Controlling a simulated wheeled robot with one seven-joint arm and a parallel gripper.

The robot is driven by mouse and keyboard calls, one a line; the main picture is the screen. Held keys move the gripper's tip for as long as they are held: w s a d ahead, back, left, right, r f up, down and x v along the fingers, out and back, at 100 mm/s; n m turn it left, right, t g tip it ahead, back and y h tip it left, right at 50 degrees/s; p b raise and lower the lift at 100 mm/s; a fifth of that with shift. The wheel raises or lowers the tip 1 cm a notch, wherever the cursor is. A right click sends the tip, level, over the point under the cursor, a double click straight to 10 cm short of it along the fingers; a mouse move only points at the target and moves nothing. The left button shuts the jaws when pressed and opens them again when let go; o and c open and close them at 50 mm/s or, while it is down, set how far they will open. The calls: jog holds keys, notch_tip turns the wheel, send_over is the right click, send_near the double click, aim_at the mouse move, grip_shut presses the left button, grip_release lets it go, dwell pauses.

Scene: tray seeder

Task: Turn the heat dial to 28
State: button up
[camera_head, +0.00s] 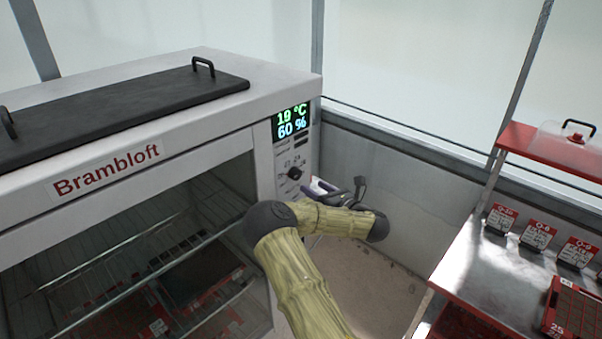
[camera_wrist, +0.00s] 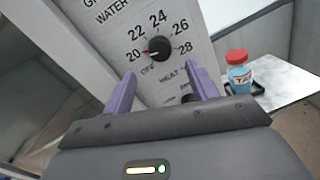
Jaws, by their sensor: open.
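The heat dial (camera_wrist: 158,48) is a round black knob on the white panel in the wrist view, ringed by OFF, 20, 22, 24, 26 and 28. A small reddish mark on its left side points about at 20. The dial also shows in the head view (camera_head: 295,173), below the lit display (camera_head: 292,121), which reads 19 °C and 60 %. My gripper (camera_wrist: 165,73) is open and empty, its two purple fingers pointing toward the panel just below the dial. No contact with the dial shows. In the head view my gripper (camera_head: 322,187) is partly hidden by the wrist.
A second dark knob (camera_wrist: 188,99) sits lower on the panel, partly hidden. A red-capped bottle (camera_wrist: 238,72) stands on a dark tray at right. The Brambloft cabinet (camera_head: 160,160) fills the left; a red-edged bench (camera_head: 480,265) stands at right, with floor between.

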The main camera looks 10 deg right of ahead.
aim_at(298, 176)
jog(key=p+x, duration=0.2)
jog(key=x, duration=0.4)
jog(key=shift+w+a+r+p, duration=0.1)
jog(key=shift+w+a+p, duration=0.05)
jog(key=shift+w+p, duration=0.2)
jog(key=shift+w+a, duration=0.2)
jog(key=shift+w, duration=0.05)
jog(key=c, duration=1)
